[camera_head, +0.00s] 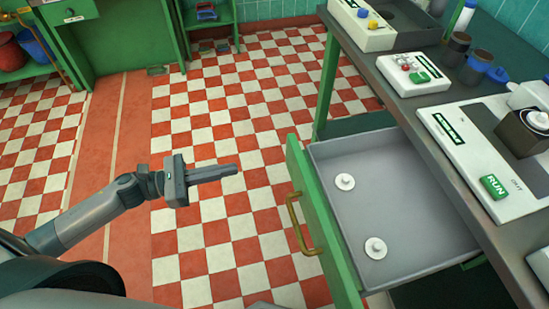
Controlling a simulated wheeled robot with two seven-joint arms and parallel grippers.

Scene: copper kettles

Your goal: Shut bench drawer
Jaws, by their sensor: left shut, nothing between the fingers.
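The bench drawer (322,225) is pulled open from under the green bench (440,110), with a green front and a grey inside. Its brass handle (299,224) is on the front, facing left. Two small white round knobbed pieces lie in the drawer, one (345,182) farther back and one (375,248) nearer. My left gripper (236,169) is shut and empty, left of the drawer front and clear of the handle, its fingers pointing right. My right gripper is not in view.
The bench top holds control boxes, a panel with a green RUN button (494,186), dark jars (457,48) and a blue-capped bottle (465,15). Green furniture and red and blue buckets (34,45) stand at the back left. The checkered floor (215,120) between is clear.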

